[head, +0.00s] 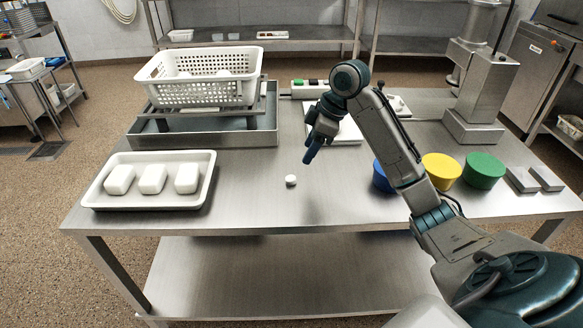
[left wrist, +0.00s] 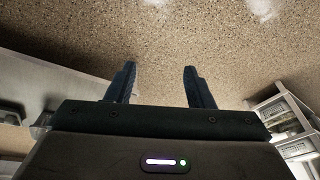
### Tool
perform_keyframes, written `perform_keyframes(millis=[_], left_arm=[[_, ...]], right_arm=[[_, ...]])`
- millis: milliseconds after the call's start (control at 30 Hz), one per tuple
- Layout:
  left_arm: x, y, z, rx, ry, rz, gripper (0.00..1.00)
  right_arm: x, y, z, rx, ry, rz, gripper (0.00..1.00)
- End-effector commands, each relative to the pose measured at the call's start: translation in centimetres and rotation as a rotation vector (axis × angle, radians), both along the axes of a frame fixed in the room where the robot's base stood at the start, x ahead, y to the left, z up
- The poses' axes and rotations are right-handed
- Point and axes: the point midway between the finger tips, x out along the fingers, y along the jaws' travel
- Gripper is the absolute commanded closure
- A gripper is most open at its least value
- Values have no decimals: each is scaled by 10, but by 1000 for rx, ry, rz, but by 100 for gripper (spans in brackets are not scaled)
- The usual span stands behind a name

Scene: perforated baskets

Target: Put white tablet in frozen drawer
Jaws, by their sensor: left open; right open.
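A small white round piece (head: 291,180), which looks like the tablet, lies alone on the bare steel table (head: 250,205) near its middle. My right gripper (head: 310,155) is above the table, just behind and slightly right of that piece, pointing down and apart from it. Its fingers overlap in the head view, and nothing shows between them. My left gripper (left wrist: 160,82) shows only in the left wrist view, open and empty over speckled floor. I cannot make out a drawer marked as frozen.
A white tray (head: 148,201) with three white blocks stands front left. Behind it, a perforated white basket (head: 205,92) sits on a rack over a metal pan (head: 200,137). Blue, yellow (head: 441,170) and green (head: 484,170) round containers stand right. The table's front middle is clear.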

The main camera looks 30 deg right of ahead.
Motion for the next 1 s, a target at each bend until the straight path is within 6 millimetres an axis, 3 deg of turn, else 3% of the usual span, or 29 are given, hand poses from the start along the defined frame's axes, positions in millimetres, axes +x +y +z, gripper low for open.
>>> perform_keyframes(millis=[67,300,567,800,1000], left_arm=[[0,0,0,0,0,0,52],[-2,-1,11,1,-8,-2,52],[-4,-2,16,1,-11,-3,52],[-6,-2,23,1,-17,-4,52],[-7,-3,29,1,-21,-5,52]], right_arm=[[1,-1,0,3,-1,6,48],[10,10,-33,6,2,8,48],[13,17,-53,4,1,8,48],[17,31,-86,5,1,8,48],[20,34,-95,3,-2,7,48]])
